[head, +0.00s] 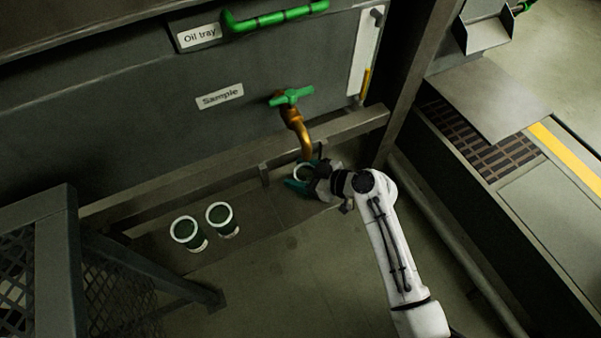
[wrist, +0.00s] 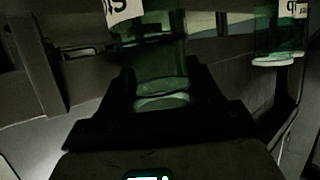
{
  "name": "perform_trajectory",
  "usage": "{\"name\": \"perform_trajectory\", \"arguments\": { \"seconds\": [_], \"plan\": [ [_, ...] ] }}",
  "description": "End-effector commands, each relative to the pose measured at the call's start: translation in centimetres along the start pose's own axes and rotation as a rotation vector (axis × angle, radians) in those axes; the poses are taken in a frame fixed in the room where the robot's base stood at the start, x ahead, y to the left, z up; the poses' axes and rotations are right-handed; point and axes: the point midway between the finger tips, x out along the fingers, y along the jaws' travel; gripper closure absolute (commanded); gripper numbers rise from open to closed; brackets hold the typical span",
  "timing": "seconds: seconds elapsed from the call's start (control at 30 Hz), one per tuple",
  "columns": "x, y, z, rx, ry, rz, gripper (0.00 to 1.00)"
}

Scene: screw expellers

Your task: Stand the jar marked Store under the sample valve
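The sample valve is a brass tap (head: 299,130) with a green handle (head: 291,96), on the tank wall by the "Sample" label (head: 219,96). My gripper (head: 306,177) is just below its spout, around a green glass jar with a pale rim (head: 303,171). In the wrist view the jar (wrist: 160,68) sits between my gripper's dark fingers (wrist: 165,95), which appear closed on its sides. Its label (wrist: 124,9) is upside down and cut off; the visible letters look like "St". I cannot tell whether the jar's base touches the shelf.
Two other green jars (head: 188,233) (head: 222,219) stand together on the shelf (head: 265,212) to the left. A labelled jar (wrist: 280,32) shows at right in the wrist view. A metal rail (head: 235,158) runs along the tank front. A mesh-sided frame (head: 60,260) stands at lower left.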

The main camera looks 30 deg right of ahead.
Motion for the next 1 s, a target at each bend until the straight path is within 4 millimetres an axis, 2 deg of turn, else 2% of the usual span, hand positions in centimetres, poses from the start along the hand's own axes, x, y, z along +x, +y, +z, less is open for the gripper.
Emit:
{"name": "perform_trajectory", "arguments": {
  "seconds": [0.03, 0.27, 0.6, 0.77, 1.0],
  "plan": [
    [0.0, 0.0, 0.0, 0.0, 0.0, 0.0, 0.32],
    [0.0, 0.0, 0.0, 0.0, 0.0, 0.0, 0.11],
    [-0.4, 0.0, -0.4, 0.001, 0.0, 0.001, 0.11],
    [-2.9, 0.0, -0.5, 0.003, 0.001, 0.002, 0.11],
    [-8.0, 0.0, -0.5, 0.004, 0.0, 0.002, 0.11]
  ]
}}
